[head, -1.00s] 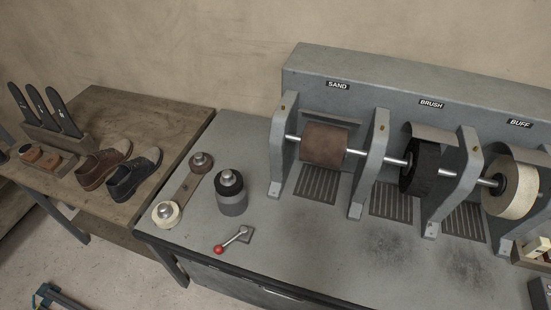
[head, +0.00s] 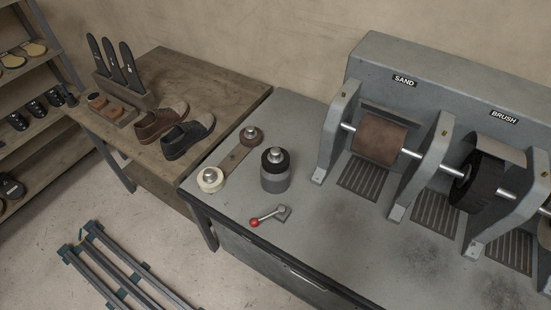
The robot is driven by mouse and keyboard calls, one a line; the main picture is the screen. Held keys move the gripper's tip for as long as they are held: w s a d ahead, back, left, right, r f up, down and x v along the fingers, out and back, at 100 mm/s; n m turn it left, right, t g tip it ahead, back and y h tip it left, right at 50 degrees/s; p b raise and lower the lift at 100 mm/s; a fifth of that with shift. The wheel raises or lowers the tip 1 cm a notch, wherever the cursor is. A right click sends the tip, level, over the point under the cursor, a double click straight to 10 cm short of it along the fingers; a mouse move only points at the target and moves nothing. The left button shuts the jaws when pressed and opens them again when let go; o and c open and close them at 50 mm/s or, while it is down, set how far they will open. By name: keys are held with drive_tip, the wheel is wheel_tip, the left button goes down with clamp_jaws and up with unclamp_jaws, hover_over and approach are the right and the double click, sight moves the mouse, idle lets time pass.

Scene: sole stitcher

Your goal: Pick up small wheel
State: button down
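Two small wheels sit at the ends of a flat plate (head: 231,159) on the grey bench. One is a cream wheel (head: 209,180) with a metal hub at the near end. The other is a brown wheel (head: 251,136) with a metal hub at the far end. I cannot tell which one is the task's small wheel. A larger grey and black cylinder (head: 274,177) with a metal knob stands upright just right of the plate. My gripper is not in view.
A red-knobbed lever (head: 268,216) is in front of the cylinder. The machine's sanding drum (head: 379,147) and brush wheel (head: 476,181) are right. A wooden table (head: 222,91) with shoes (head: 176,130) is left. A shelf rack (head: 40,135) and floor rails (head: 105,275) also show.

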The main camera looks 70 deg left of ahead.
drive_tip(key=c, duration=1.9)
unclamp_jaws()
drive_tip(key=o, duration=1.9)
